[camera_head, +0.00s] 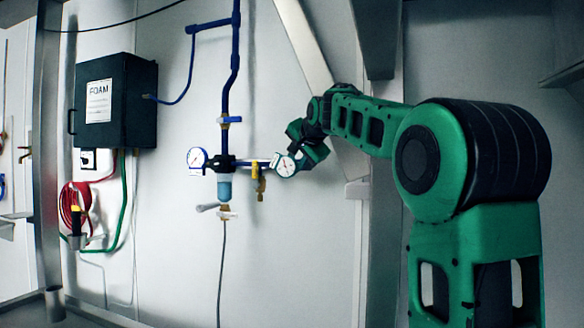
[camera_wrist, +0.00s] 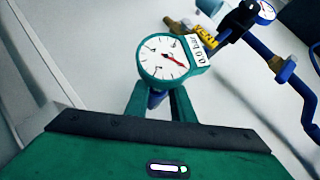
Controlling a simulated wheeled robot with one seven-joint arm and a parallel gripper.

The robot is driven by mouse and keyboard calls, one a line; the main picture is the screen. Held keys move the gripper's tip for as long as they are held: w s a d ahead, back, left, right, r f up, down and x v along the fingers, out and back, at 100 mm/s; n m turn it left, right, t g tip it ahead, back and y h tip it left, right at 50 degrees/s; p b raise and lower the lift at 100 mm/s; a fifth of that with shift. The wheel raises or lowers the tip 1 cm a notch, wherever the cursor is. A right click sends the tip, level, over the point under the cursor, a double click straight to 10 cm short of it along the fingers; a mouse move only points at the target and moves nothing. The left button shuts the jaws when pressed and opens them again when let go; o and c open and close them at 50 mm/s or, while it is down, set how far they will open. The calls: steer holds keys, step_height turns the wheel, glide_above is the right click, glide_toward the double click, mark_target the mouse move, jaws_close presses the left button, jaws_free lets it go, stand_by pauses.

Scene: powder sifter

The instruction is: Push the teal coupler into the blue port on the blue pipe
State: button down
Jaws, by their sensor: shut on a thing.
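The teal coupler (camera_wrist: 203,71) carries a round white gauge dial with a red needle and a white label. It also shows in the head view, where its dial (camera_head: 286,167) faces out. My gripper (camera_wrist: 158,102) is shut on it from behind; the dial hides part of the grip. The blue pipe (camera_head: 226,92) runs down the wall to a black fitting, with a short blue branch (camera_head: 247,164) pointing right toward the coupler. The coupler is close to the end of this branch. The blue port's mouth is hidden, and I cannot tell whether the two touch.
A yellow valve (camera_head: 254,170) hangs on the branch, beside the coupler. A second gauge (camera_head: 197,158) and a pale blue bowl (camera_head: 224,188) are on the pipe. A black FOAM box (camera_head: 117,100) is at left. A diagonal metal brace (camera_head: 303,45) stands behind my arm.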

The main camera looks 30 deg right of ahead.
steer(key=c, duration=1.4)
jaws_free()
steer(key=shift+c, duration=0.2)
steer(key=v, duration=1.1)
steer(key=s+f+n+g, duration=0.15)
steer(key=s+f, duration=0.35)
steer(key=f, duration=0.5)
steer(key=s+f+n+g+y, duration=0.1)
steer(key=s+f+g, duration=0.3)
steer(key=f, duration=0.5)
steer(key=s+f+n+g, duration=0.1)
steer(key=s+f+n, duration=0.1)
steer(key=s+f, duration=0.6)
steer(key=s+a+f+n+g+y, duration=0.1)
steer(key=s+a+f+n+g, duration=0.1)
steer(key=s+f, duration=0.8)
steer(key=s+a+f+n+g+y, duration=0.1)
steer(key=s+a+f+g, duration=0.2)
steer(key=s+f, duration=0.6)
step_height(320, 180, down, 3)
steer(key=shift+s+a+n+g+y, duration=0.3)
steer(key=shift+s+a+n+g, duration=0.1)
steer(key=shift+a, duration=0.75)
